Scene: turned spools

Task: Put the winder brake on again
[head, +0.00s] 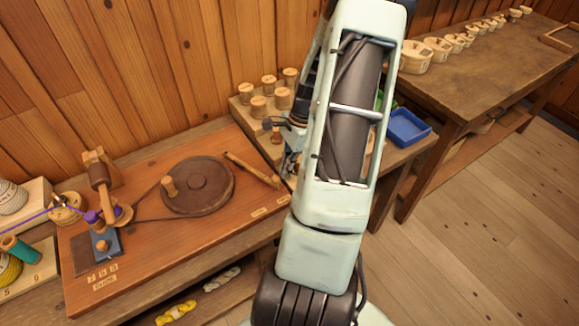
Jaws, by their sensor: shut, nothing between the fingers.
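The winder stands on a reddish wooden board (150,255). It has a dark round wheel (205,190) with a wooden knob, and a belt runs left to the spindle with purple thread (92,217). A wooden lever (250,168), which looks like the brake, lies slanted just right of the wheel. I cannot tell whether it touches the rim. My gripper (288,165) is small and dark, beyond the lever's right end and partly hidden by my arm. It looks shut and empty, apart from the lever.
Several wooden spools (258,107) stand on a block behind the board. A blue tray (407,127) sits at the bench's right end, with a green one partly hidden by my arm. A second table (480,75) holds a row of pale tubs.

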